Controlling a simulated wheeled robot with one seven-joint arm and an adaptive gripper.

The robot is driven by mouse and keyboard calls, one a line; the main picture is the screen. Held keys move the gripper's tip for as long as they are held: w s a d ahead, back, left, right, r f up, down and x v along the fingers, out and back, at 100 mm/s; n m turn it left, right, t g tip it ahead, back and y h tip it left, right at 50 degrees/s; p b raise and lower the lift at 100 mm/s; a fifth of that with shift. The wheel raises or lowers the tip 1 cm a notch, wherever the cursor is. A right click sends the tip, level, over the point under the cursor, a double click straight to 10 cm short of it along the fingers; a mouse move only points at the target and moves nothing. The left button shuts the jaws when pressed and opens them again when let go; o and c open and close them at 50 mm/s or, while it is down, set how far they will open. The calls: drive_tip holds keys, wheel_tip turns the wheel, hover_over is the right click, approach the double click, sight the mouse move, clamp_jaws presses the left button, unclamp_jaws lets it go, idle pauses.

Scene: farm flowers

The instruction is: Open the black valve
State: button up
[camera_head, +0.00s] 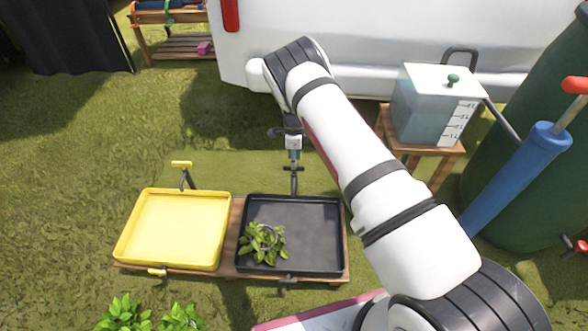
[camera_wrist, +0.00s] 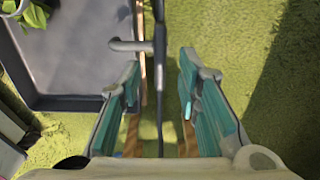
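The black valve (camera_head: 294,169) stands on a thin upright pipe at the back edge of the black tray (camera_head: 328,205). In the wrist view the valve's handle (camera_wrist: 158,52) shows as a thin dark bar, with a grey pipe (camera_wrist: 128,46) running left toward the tray. My gripper (camera_head: 293,155) points down just above the valve in the head view. In the wrist view my gripper (camera_wrist: 160,75) is open, its teal-padded fingers on either side of the bar, with gaps showing on both sides. Whether the handle lies fully between the fingertips in depth is unclear.
A yellow tray (camera_head: 172,226) with a yellow valve (camera_head: 182,164) stands left of the black tray. A plant (camera_head: 262,243) sits in the black tray. A water tank (camera_head: 428,118) on a wooden stand is to the right. Grass behind the trays is free.

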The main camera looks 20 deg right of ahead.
drive_tip(key=shift+f+b, duration=0.55)
drive_tip(key=shift+f, duration=1.2)
clamp_jaws()
